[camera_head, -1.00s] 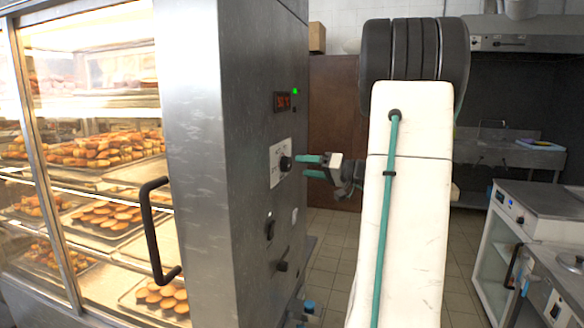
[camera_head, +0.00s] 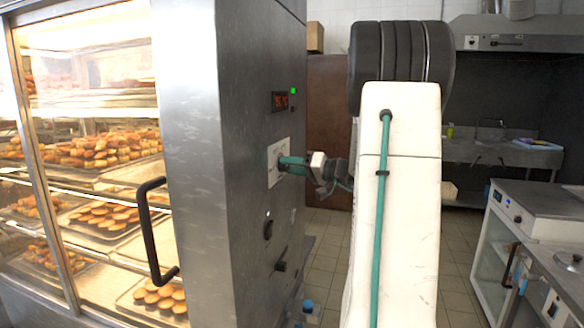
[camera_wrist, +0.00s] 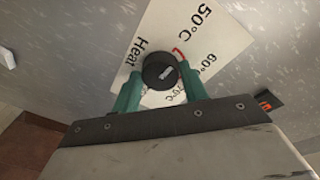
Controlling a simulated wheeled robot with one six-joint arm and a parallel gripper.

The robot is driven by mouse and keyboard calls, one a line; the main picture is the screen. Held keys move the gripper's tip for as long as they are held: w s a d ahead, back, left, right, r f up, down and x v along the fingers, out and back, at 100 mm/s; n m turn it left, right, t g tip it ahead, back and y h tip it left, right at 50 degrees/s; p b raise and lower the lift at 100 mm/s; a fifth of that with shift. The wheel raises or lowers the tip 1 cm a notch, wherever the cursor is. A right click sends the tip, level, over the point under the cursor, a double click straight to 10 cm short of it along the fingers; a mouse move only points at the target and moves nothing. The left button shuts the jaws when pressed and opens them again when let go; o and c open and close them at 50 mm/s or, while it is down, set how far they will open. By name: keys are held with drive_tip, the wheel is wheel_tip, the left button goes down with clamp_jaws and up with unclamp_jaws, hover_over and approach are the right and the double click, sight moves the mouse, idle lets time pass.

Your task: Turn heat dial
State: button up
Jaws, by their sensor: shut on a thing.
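The heat dial (camera_wrist: 160,70) is a round black knob with a pale mark, on a white label plate (camera_wrist: 202,28) printed "Heat", "50°C" and "60°C". In the wrist view, the green fingers of my gripper (camera_wrist: 161,82) are on either side of the dial and shut on it. In the head view, my gripper (camera_head: 285,164) reaches the label plate (camera_head: 275,178) on the cabinet's side panel, and its fingers mostly hide the dial there.
The steel heated cabinet (camera_head: 190,120) holds trays of pastries behind glass, with a black door handle (camera_head: 150,230). A red display (camera_head: 280,101) and green light (camera_head: 293,91) sit above the dial. Another knob (camera_head: 268,229) and a lever (camera_head: 281,265) are below. Tiled floor (camera_head: 325,235) is open behind.

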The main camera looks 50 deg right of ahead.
drive_tip(key=shift+d+r+m, duration=0.1)
drive_tip(key=shift+r+m, duration=0.15)
drive_tip(key=shift+m, duration=0.45)
drive_tip(key=m+y, duration=0.1)
drive_tip(key=m, duration=0.5)
drive_tip(key=m+g, duration=0.1)
drive_tip(key=m, duration=0.6)
drive_tip(key=m+g+y, duration=0.1)
drive_tip(key=m, duration=0.6)
drive_tip(key=shift+w+d+f+y, duration=0.1)
drive_tip(key=shift+d+y, duration=0.2)
drive_tip(key=o, duration=1)
